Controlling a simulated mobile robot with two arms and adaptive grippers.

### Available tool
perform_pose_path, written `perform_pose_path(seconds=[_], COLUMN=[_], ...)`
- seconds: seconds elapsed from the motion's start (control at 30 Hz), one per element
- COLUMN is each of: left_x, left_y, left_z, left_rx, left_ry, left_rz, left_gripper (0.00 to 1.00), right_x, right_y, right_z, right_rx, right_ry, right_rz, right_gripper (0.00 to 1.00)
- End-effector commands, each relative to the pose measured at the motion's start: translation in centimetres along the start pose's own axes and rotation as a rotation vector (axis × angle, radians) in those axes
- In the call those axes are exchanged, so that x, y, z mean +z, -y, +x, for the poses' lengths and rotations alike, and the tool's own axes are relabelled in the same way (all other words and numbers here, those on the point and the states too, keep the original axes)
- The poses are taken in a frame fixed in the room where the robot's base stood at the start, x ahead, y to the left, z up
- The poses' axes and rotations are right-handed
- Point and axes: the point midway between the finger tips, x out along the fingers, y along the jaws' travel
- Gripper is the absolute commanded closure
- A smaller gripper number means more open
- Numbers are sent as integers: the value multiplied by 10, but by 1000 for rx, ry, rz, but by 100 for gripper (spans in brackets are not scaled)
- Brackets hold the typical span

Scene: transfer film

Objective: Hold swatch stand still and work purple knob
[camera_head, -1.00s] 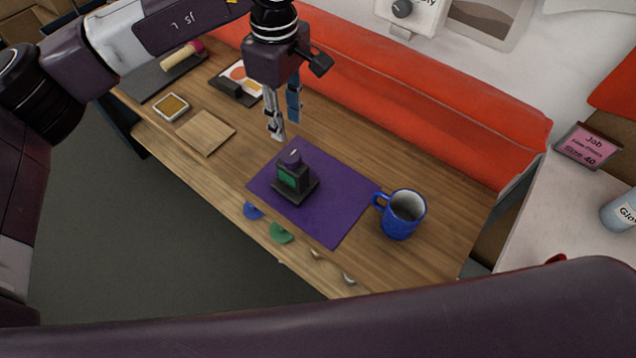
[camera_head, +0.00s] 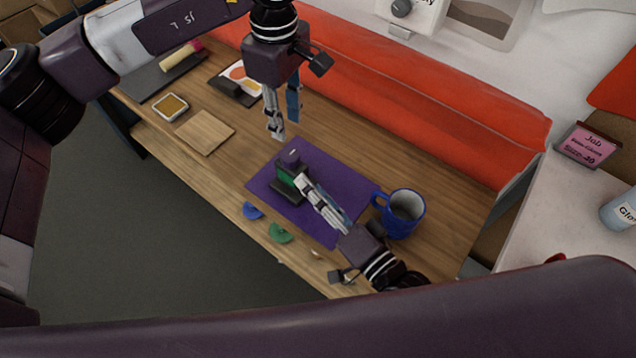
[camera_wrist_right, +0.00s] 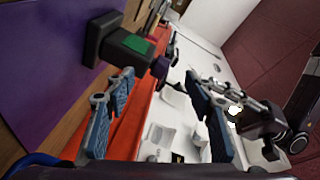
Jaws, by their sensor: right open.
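The swatch stand (camera_head: 287,187) has a black base and a green panel, and it stands upright on a purple mat (camera_head: 333,185). Its purple knob (camera_head: 289,158) is on top. My left gripper (camera_head: 285,127) is open and empty above and behind the stand, apart from it. My right gripper (camera_head: 308,183) is open just right of the stand, hiding part of it. In the right wrist view, the green panel (camera_wrist_right: 136,43) and the knob (camera_wrist_right: 160,67) appear ahead of the open fingers (camera_wrist_right: 158,77). I cannot tell whether they touch.
A blue mug (camera_head: 405,212) stands close to my right gripper. Blue (camera_head: 252,211) and green (camera_head: 281,233) pieces lie along the front edge. A wooden square (camera_head: 205,132) and a yellow pad (camera_head: 171,106) lie to the left. A red-orange padded strip (camera_head: 400,105) runs behind.

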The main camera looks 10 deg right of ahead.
Motion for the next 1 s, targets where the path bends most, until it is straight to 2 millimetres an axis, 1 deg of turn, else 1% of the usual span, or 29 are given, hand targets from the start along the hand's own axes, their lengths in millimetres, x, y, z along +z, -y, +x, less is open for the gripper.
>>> perform_pose_path(seconds=[0.03, 0.2, 0.33, 0.4, 0.5, 0.6, 0.7, 0.87, 1.0], left_x=[0, 0, 0, 0, 0, 0, 0, 0, 0], left_y=[0, 0, 0, 0, 0, 0, 0, 0, 0], left_z=[0, 0, 0, 0, 0, 0, 0, 0, 0], left_rx=[0, 0, 0, 0, 0, 0, 0, 0, 0], left_ry=[0, 0, 0, 0, 0, 0, 0, 0, 0], left_rz=[0, 0, 0, 0, 0, 0, 0, 0, 0], left_gripper=[71, 71, 71, 71, 71, 71, 71, 71, 71], right_x=[-9, -32, -39, -38, -30, -21, -14, -8, -3], right_y=[4, 14, 15, 9, -6, -22, -36, -46, -49], right_z=[6, 20, 29, 32, 34, 32, 30, 31, 45], right_rx=[-13, -44, -58, -60, -54, -51, -51, -52, -52], right_ry=[11, 55, 113, 158, 241, 321, 384, 429, 431], right_rz=[-83, -375, -606, -729, -887, -1012, -1099, -1157, -1161], right_gripper=[51, 51, 51, 51, 51, 51, 51, 51, 51])
